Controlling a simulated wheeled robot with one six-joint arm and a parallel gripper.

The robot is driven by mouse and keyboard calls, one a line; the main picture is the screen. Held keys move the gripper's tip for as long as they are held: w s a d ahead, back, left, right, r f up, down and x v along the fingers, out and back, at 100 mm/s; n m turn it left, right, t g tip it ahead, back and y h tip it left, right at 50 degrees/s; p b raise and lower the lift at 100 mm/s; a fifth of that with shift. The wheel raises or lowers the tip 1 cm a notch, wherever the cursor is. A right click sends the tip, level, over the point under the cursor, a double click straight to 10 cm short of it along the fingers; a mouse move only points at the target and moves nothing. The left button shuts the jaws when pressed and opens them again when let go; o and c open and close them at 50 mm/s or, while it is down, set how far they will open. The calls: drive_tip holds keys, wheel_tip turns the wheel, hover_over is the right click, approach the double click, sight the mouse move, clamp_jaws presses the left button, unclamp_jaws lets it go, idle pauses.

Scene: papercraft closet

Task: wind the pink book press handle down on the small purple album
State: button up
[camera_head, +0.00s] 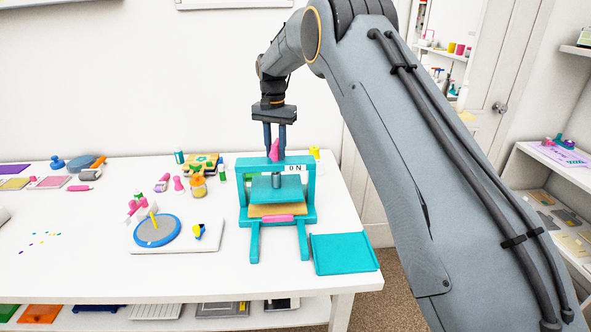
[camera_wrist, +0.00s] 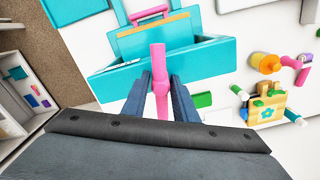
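The teal book press (camera_head: 243,190) stands on the white table, with a "0 N" label on its top beam. My gripper (camera_head: 275,150) points down from above, one finger on each side of the handle. The fingers lie close to it; contact is unclear. Below the beam are a teal plate (camera_head: 268,188), a tan board (camera_head: 277,210) and a pink strip (camera_head: 277,218) at the front. I cannot make out a purple album in the press.
A teal tray (camera_head: 343,254) lies right of the press near the table edge. A blue-rimmed disc (camera_head: 157,231) on a white board is to the left. Several small bottles and craft pieces stand behind. A shelf (camera_head: 555,165) is at the far right.

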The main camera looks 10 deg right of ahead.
drive_tip(key=shift+r+p, duration=1)
drive_tip(key=shift+r, duration=2)
drive_tip(key=shift+o, duration=1.4)
wheel_tip(320, 180, up, 6)
drive_tip(key=shift+p, duration=1.2)
